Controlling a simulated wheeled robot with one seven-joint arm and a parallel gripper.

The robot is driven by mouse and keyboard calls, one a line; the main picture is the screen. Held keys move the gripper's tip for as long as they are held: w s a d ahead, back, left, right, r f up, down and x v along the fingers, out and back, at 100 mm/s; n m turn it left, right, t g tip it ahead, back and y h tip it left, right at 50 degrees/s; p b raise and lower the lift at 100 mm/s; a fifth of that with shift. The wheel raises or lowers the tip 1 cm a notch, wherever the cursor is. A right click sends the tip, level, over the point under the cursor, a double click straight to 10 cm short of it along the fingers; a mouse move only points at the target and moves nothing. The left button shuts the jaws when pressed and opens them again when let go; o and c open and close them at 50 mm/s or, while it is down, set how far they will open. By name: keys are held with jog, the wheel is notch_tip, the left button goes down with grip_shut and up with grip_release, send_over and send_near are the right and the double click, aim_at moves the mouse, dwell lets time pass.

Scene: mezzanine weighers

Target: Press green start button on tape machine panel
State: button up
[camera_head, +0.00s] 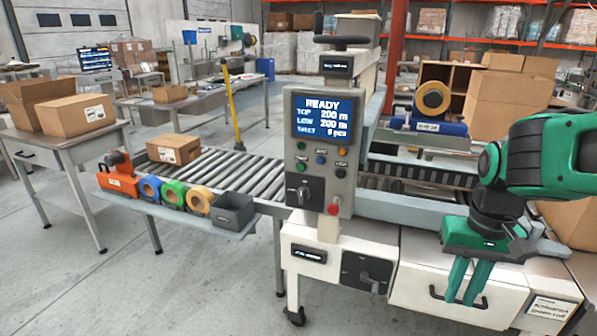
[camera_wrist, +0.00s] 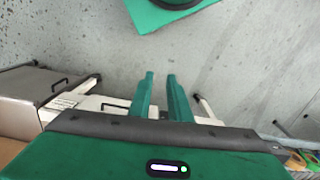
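The tape machine panel (camera_head: 296,125) is a grey upright box in the head view, left of my gripper. Its lit screen (camera_head: 329,117) reads READY. Small coloured buttons sit below the screen; one at the upper left looks green (camera_head: 301,146), though it is very small here. A black rotary knob (camera_head: 304,193) and a red button (camera_head: 333,209) are lower down. My gripper (camera_head: 467,302) points down in front of the machine's white drawer, right of and below the panel. Its green fingers are apart with nothing between them, as the wrist view (camera_wrist: 161,74) also shows. The panel is not visible in the wrist view.
A roller conveyor (camera_head: 235,170) runs left from the machine, with a cardboard box (camera_head: 174,149) on it. The floor in front of the conveyor is clear.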

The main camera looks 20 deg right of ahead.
grip_shut()
jog(key=shift+s, duration=0.1)
dwell(1.3)
